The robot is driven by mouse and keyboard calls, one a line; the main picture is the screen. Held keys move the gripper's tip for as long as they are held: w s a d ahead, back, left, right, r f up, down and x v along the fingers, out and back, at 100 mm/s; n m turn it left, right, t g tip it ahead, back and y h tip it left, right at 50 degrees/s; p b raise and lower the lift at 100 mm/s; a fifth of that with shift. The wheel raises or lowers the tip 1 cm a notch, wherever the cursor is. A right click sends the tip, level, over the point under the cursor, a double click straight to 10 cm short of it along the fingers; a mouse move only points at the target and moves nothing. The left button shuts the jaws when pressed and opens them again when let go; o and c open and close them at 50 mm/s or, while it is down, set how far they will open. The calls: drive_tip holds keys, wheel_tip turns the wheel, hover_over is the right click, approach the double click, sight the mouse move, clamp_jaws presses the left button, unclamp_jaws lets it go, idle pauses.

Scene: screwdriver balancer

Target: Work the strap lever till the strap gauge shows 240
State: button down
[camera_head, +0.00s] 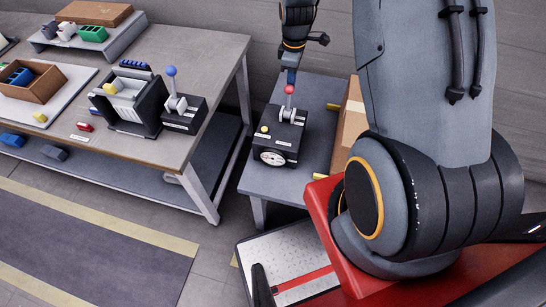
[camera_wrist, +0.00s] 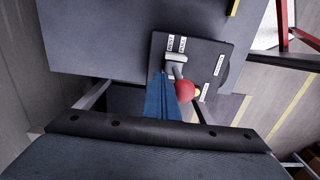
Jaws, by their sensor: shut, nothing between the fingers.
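A dark box with a round white gauge (camera_head: 273,158) on its front stands on the small grey table. A lever with a red knob (camera_head: 289,89) rises from the box's top, and the knob also shows in the wrist view (camera_wrist: 185,91). The gauge's reading is too small to make out. My gripper (camera_head: 291,78) is above the box, right at the red knob; its blue fingers (camera_wrist: 162,85) are shut together with nothing between them. In the wrist view the fingers lie just beside the knob; I cannot tell whether they touch it.
A yellow button (camera_head: 264,129) sits on the box near the gauge. A blue-knobbed lever (camera_head: 170,71) stands on the large workbench (camera_head: 205,50) to the left, beside a dark holder. A cardboard box (camera_head: 350,122) stands at the small table's right.

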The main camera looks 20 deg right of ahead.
sight(288, 93)
drive_tip(key=shift+s+a+p, duration=1.15)
drive_tip(key=shift+s+a, duration=0.55)
drive_tip(key=shift+s, duration=0.95)
drive_tip(key=w+d+b, duration=0.3)
drive_tip(key=w+d, duration=0.2)
drive_tip(key=w, duration=0.3)
drive_tip(key=shift+w+d, duration=0.2)
drive_tip(key=shift+d, duration=0.1)
drive_tip(key=s+a+p, duration=0.1)
drive_tip(key=s, duration=0.1)
drive_tip(key=s+a+p, duration=0.1)
drive_tip(key=s+a, duration=0.1)
drive_tip(key=s, duration=0.1)
drive_tip(key=s+a+p, duration=0.1)
drive_tip(key=s+a, duration=0.1)
drive_tip(key=shift+s, duration=0.15)
drive_tip(key=w+d+b, duration=0.3)
drive_tip(key=w+d, duration=0.2)
drive_tip(key=w, duration=0.2)
drive_tip(key=shift+w, duration=0.2)
drive_tip(key=shift+s, duration=0.1)
